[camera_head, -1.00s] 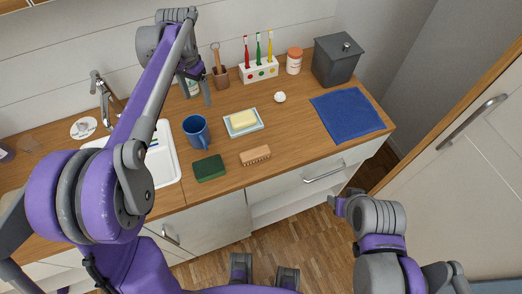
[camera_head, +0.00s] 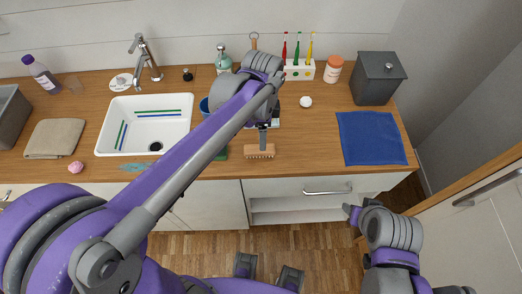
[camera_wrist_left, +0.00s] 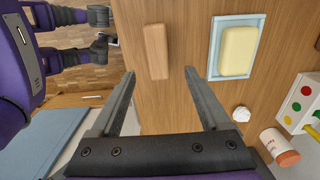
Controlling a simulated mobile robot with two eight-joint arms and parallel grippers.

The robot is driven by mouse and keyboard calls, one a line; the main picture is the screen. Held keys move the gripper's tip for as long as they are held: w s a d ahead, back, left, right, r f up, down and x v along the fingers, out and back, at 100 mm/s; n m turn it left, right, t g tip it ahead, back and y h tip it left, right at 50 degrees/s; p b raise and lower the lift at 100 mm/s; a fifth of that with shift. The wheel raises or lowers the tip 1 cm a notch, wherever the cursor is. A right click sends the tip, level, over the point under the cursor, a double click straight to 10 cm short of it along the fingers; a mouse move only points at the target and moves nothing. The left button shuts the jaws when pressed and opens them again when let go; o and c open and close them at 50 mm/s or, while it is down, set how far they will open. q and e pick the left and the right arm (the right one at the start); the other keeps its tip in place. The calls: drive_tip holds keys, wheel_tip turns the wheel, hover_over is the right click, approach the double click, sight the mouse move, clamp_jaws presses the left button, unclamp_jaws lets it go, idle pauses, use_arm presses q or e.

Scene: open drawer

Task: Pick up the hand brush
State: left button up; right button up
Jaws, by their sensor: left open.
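The hand brush (camera_head: 260,151) is a small wooden block with pale bristles, lying near the front edge of the wooden counter. In the left wrist view the brush (camera_wrist_left: 156,50) shows its plain brown top, lying lengthwise between and just beyond the finger tips. My left gripper (camera_head: 263,136) is over the counter, close to the brush. Its two fingers (camera_wrist_left: 160,74) are apart with nothing between them, and the brush looks free of both. My right arm is at the lower right, away from the counter; its gripper end (camera_head: 352,213) is too small to read.
A soap dish (camera_wrist_left: 213,62) with yellow soap lies beside the brush. A green sponge (camera_head: 222,153) and blue mug (camera_head: 204,106) are partly hidden by my left arm. A blue cloth (camera_head: 371,139) lies right. The sink (camera_head: 186,112) is left. A drawer handle (camera_head: 327,191) sticks out below.

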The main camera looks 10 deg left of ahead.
use_arm(q)
drive_tip(key=f, duration=0.8)
drive_tip(key=shift+s+a+f, duration=0.3)
drive_tip(key=shift+a, duration=0.05)
clamp_jaws()
